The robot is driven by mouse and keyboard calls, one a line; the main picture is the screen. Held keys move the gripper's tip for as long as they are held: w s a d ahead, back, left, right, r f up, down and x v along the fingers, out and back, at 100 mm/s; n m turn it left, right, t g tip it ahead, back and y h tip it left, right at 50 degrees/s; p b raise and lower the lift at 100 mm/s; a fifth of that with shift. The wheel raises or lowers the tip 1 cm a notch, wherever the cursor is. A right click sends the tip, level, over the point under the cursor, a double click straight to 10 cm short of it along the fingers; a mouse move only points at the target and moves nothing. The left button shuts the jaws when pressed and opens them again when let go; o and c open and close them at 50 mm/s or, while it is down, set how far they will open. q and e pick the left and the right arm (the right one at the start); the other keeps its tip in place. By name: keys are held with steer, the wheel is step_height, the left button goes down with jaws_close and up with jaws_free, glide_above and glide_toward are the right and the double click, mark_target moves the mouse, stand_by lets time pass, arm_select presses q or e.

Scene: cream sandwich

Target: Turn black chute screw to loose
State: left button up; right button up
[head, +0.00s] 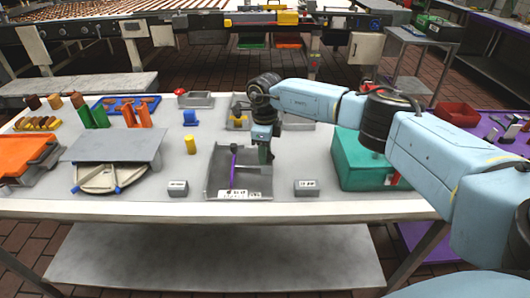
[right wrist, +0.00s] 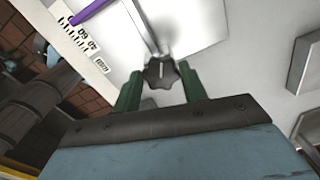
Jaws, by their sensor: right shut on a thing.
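The black chute screw (right wrist: 162,72) is a dark lobed knob with a pale line on its face. It sits between the two green fingers of my right gripper (right wrist: 162,88), which is shut on it. In the head view my right gripper (head: 267,157) reaches down at the right side of a grey tray-like chute (head: 258,184) and hides the screw. A purple rod (head: 232,172) lies in the chute, and a white scale label (head: 240,194) is on its front edge. The label (right wrist: 85,38) also shows in the right wrist view. My left gripper is not in view.
Small grey label blocks stand left (head: 178,188) and right (head: 306,187) of the chute. A green bin (head: 358,165) is to the right. A yellow cylinder (head: 190,145) and a grey plate (head: 115,145) are to the left. The tabletop beside the chute is partly clear.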

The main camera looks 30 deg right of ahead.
steer(key=n+b, duration=0.1)
steer(key=n, duration=0.4)
steer(key=shift+s+b, duration=0.1)
steer(key=shift+b, duration=0.2)
steer(key=n+b, duration=0.1)
steer(key=n, duration=0.5)
steer(key=shift+s, duration=0.1)
steer(key=shift+n+b, duration=0.4)
steer(key=shift+n, duration=1.3)
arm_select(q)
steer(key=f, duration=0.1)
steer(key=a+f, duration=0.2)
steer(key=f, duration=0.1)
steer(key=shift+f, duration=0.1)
arm_select(e)
steer(key=shift+n, duration=0.6)
arm_select(q)
steer(key=shift+b, duration=0.3)
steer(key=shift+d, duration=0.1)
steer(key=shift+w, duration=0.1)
arm_select(e)
steer(key=o, duration=1)
steer(key=shift+s, duration=0.1)
steer(key=shift+c, duration=0.2)
